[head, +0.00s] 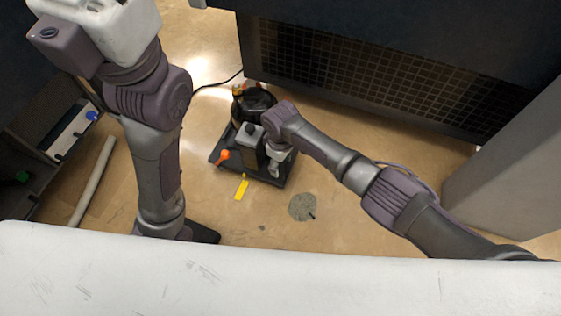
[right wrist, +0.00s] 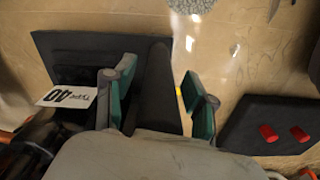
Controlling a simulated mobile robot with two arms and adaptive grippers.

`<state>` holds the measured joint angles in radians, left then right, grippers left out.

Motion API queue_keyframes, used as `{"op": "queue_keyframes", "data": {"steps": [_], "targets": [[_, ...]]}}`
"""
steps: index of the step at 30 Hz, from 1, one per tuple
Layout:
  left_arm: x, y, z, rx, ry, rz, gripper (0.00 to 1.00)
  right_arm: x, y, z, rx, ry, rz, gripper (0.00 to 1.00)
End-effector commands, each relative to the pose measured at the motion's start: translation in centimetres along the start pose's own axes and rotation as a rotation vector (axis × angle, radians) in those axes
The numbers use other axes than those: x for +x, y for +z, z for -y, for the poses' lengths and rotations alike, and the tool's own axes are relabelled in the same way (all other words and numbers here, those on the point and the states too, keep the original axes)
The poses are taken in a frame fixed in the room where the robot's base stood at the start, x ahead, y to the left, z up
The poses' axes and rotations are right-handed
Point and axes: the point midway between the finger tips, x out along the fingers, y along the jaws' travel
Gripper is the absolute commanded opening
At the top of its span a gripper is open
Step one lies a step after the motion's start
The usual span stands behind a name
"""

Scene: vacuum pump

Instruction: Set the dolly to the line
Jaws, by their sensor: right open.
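The dolly (head: 284,180) is a low dark platform on the floor, with a dark round pump (head: 252,103) and a grey box (head: 247,138) on it. A short yellow mark (head: 241,187), perhaps the line, lies just off its front edge. My right gripper (head: 275,168) is low over the dolly's right part. In the right wrist view, its teal fingers (right wrist: 160,100) are apart, with a dark upright part (right wrist: 158,85) between them; I cannot tell whether they touch it.
A dark cabinet with a grille (head: 400,95) stands behind, and a grey block (head: 515,165) at right. A pale pipe (head: 92,180) lies at left near a dark shelf unit. A grey round patch (head: 302,207) marks the floor. A black cable runs behind the pump.

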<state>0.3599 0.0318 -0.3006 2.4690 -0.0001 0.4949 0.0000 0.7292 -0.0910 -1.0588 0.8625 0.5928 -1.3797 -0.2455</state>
Motion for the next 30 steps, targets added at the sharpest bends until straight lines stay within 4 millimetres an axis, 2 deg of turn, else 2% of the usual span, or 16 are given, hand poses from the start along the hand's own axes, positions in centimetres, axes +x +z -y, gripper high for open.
{"op": "queue_keyframes", "data": {"steps": [5, 8, 21, 25, 30], "targets": [[-0.1, 0.1, 0.1, 0.001, -0.005, 0.004, 0.4, -0.4, 0.0, 0.0, 0.0, 0.001, -0.001, 0.55], [-0.1, 0.1, 0.1, 0.001, -0.003, 0.004, 0.4, -1.5, -0.1, -0.1, -0.001, 0.0, -0.003, 0.55], [-0.1, 0.1, 0.0, 0.0, 0.0, 0.003, 0.4, -10.1, -0.1, 0.0, -0.001, 0.001, -0.003, 0.55], [-0.1, 0.1, 0.0, 0.0, 0.0, 0.003, 0.4, -11.4, -0.1, 0.0, -0.001, 0.0, -0.001, 0.55], [-0.1, 0.1, 0.0, 0.0, 0.0, 0.003, 0.4, -12.0, 0.0, 0.0, 0.0, 0.0, 0.001, 0.55]]}}
